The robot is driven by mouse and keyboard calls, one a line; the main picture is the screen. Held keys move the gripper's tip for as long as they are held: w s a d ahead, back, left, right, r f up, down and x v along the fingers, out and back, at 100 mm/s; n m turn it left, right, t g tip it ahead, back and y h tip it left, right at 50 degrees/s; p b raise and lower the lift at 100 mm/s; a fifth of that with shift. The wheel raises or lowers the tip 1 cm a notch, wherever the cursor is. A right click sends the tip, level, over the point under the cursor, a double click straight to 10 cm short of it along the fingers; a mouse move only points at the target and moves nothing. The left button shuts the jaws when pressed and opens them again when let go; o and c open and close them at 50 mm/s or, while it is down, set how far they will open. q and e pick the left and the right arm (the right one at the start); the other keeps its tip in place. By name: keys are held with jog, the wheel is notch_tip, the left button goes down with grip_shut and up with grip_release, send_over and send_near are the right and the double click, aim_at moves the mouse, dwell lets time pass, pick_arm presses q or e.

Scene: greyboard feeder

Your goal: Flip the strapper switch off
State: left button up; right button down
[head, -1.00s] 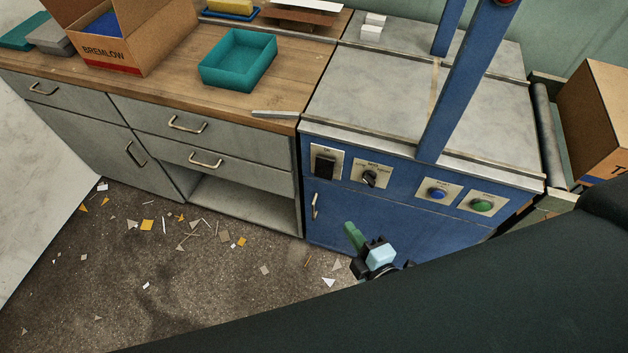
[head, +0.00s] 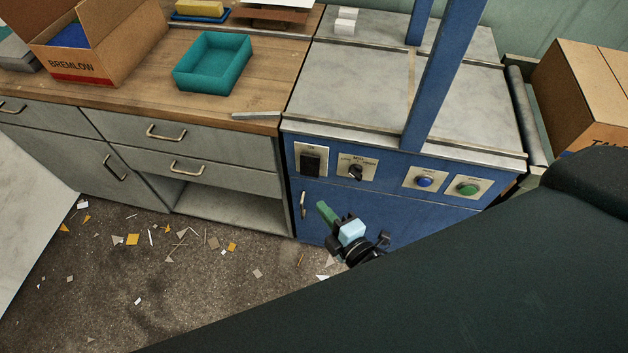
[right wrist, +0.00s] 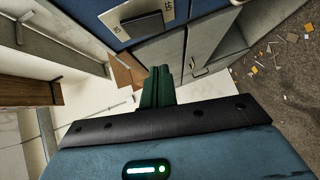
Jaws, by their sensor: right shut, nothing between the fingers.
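The strapper is a blue cabinet machine (head: 385,208) with a grey top and a blue arch. Its black rocker switch (head: 311,161) sits on a pale plate at the left of the front panel. The switch also shows at the top of the right wrist view (right wrist: 143,25), with lettering on its plate. Which way the rocker is tipped is too small to tell. My right gripper (head: 325,212) has green fingers, shut and empty, below the switch and apart from it. The fingers also show in the right wrist view (right wrist: 157,88). My left gripper is out of view.
A rotary knob (head: 355,171), a blue button (head: 425,182) and a green button (head: 468,189) share the panel. A door handle (head: 303,205) is close to my gripper. A wooden bench (head: 150,95) with a teal tray (head: 212,64) stands left. Scraps litter the floor.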

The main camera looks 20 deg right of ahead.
send_near(305, 172)
jog(key=w+a, duration=0.2)
jog(key=a, duration=0.1)
jog(key=shift+w+d+f, duration=0.15)
jog(key=shift+w+d, duration=0.15)
jog(key=shift+w, duration=0.3)
jog(key=shift+w+d+f, duration=0.15)
jog(key=shift+w+d, duration=0.15)
jog(key=shift+w, duration=0.35)
jog(key=shift+w+d+f, duration=0.15)
jog(key=shift+w+d, duration=0.2)
jog(key=shift+w, duration=0.25)
